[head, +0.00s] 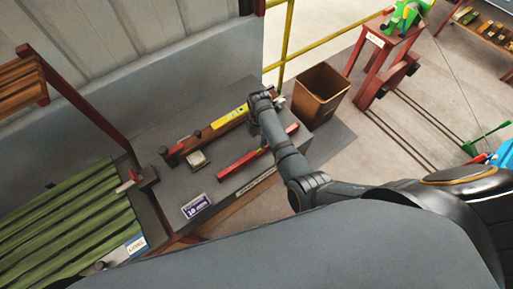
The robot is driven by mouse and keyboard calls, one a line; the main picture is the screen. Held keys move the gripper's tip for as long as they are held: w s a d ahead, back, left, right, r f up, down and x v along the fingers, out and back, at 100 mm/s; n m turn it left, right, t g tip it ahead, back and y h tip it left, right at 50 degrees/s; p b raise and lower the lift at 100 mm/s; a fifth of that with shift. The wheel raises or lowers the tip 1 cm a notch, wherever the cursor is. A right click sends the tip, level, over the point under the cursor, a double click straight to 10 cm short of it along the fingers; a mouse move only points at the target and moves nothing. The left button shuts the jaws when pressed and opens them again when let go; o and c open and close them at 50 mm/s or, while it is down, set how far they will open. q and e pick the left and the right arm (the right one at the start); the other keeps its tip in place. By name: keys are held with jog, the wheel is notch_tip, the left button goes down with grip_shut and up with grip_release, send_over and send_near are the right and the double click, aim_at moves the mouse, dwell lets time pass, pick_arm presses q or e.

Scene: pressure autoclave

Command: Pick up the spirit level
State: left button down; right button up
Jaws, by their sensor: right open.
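A yellow bar that looks like the spirit level (230,118) lies on the grey bench top, along a brown-red bar (192,144). My right gripper (273,98) is over the right end of the yellow bar, seen from above and behind. It is open; its fingers are small and partly hidden by the wrist. I cannot tell whether it touches the bar. My left gripper is not in view.
A red bar (236,160) lies in front, partly behind my right arm. A small box (197,160) and a purple-and-white label (195,206) are on the bench. A brown bin (322,92) stands at right. Green slats (70,215) are at left.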

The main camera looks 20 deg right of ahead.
aim_at(260, 149)
jog(key=shift+s+f, duration=0.15)
jog(key=shift+f, duration=0.3)
notch_tip(260, 149, down, 4)
jog(key=shift+f+b, duration=0.1)
jog(key=shift+b, duration=0.45)
jog(key=shift+f, duration=0.15)
jog(key=f+b, duration=0.1)
jog(key=b, duration=0.1)
jog(key=f+b, duration=0.4)
jog(key=shift+d+f, duration=0.2)
jog(key=shift+d, duration=0.05)
jog(key=shift+r, duration=0.15)
jog(key=shift+s, duration=0.1)
grip_shut()
